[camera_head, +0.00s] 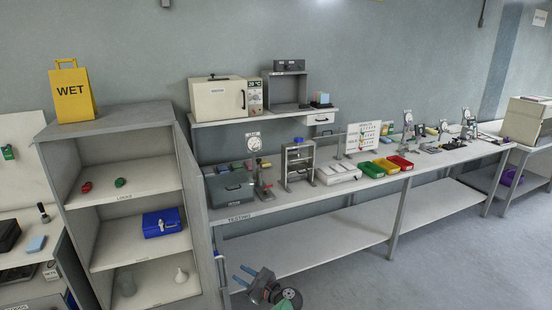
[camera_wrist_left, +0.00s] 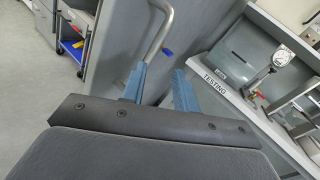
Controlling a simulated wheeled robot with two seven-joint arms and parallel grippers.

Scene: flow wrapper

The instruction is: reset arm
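My left gripper (camera_head: 237,274) shows at the bottom middle of the head view, with blue fingers pointing left. It is in front of the testing bench and low, beside the open shelf cabinet. In the left wrist view its two blue fingers (camera_wrist_left: 159,68) stand apart with nothing between them, so it is open and empty. The wrist view also shows a bent metal handle (camera_wrist_left: 158,32) beyond the fingers; I cannot tell how far away it is. My right gripper is in neither view.
The testing bench (camera_head: 240,213) carries a grey case (camera_head: 230,188), a gauge stand (camera_head: 263,180) and coloured bins (camera_head: 383,167). Open floor (camera_head: 430,245) lies to the right.

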